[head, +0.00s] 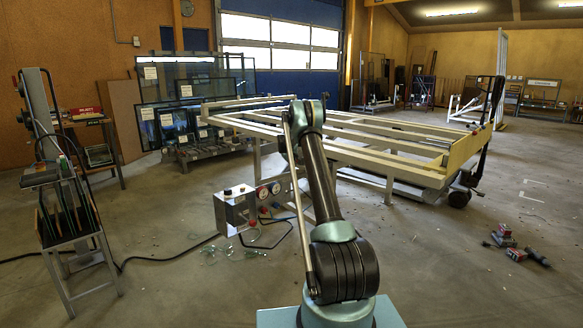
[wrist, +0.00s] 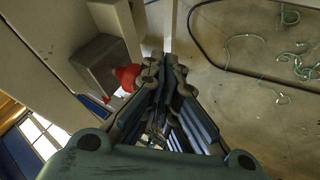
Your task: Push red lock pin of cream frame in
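The red lock pin (wrist: 128,77) shows in the wrist view as a round red knob beside a grey metal block on the cream frame (wrist: 45,72). My gripper (wrist: 164,64) is just right of the pin, its fingers drawn together at the tips with nothing seen between them. The finger edge partly covers the pin, and I cannot tell whether they touch. In the head view the cream frame (head: 413,146) lies flat and low across the middle. My arm stands in front of its near left part; the gripper is hidden there and the pin is not clearly made out.
A grey control box (head: 236,210) with gauges stands left of my arm, with a dark hose on the floor. Green strands (wrist: 300,65) lie on the floor. A tool stand (head: 70,200) is at left.

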